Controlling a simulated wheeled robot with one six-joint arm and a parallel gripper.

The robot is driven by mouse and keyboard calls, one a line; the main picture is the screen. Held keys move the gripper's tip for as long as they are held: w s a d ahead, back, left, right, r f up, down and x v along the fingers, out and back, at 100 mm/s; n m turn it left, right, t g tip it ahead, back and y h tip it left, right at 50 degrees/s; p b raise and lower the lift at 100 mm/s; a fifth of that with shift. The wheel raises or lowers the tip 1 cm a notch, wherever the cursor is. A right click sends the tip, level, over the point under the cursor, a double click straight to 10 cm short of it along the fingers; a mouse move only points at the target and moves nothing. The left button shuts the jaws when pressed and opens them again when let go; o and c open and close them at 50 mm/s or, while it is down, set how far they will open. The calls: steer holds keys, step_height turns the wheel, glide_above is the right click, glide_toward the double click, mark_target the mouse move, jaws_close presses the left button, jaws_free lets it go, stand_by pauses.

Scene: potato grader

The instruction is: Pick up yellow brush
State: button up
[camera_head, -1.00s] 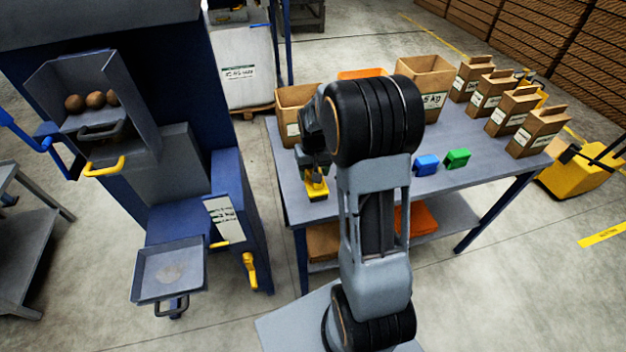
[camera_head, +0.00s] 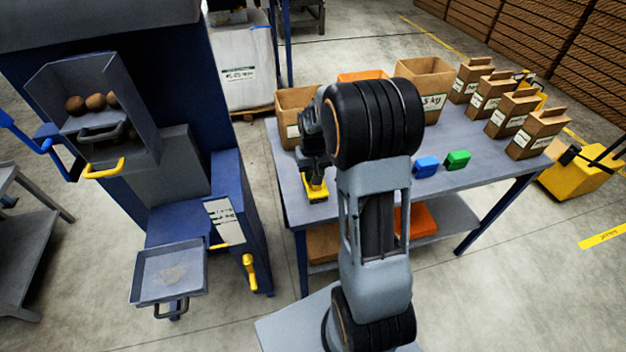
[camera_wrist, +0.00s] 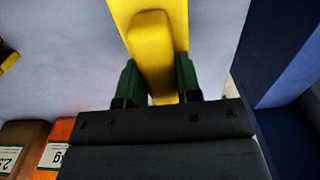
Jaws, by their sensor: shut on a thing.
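The yellow brush (camera_head: 316,191) is at the left front part of the grey-topped table (camera_head: 292,208). In the wrist view the yellow brush (camera_wrist: 152,50) runs up the picture, its raised handle between the two green fingers. My gripper (camera_wrist: 160,82) is shut on this handle, one finger on each side. In the head view my gripper (camera_head: 313,172) points down over the brush, partly hidden by my arm. I cannot tell whether the brush touches the table. The brush's underside is hidden.
A blue brush (camera_head: 426,167) and a green brush (camera_head: 457,160) stand to the right on the table. Paper bags (camera_head: 534,131) and cardboard boxes (camera_head: 424,80) line the back. The blue grader (camera_head: 228,185) with its tray (camera_head: 168,272) stands close on the left.

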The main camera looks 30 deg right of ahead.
steer(key=shift+r, duration=0.15)
steer(key=shift+r, duration=0.3)
steer(key=r, duration=0.3)
steer(key=shift+s+a+r, duration=0.2)
steer(key=shift+s+r, duration=0.1)
steer(key=shift+s, duration=0.1)
steer(key=s+a+r, duration=0.5)
steer(key=s+r, duration=0.3)
steer(key=s, duration=0.4)
steer(key=shift+a+r+b, duration=0.3)
steer(key=shift+b, duration=0.1)
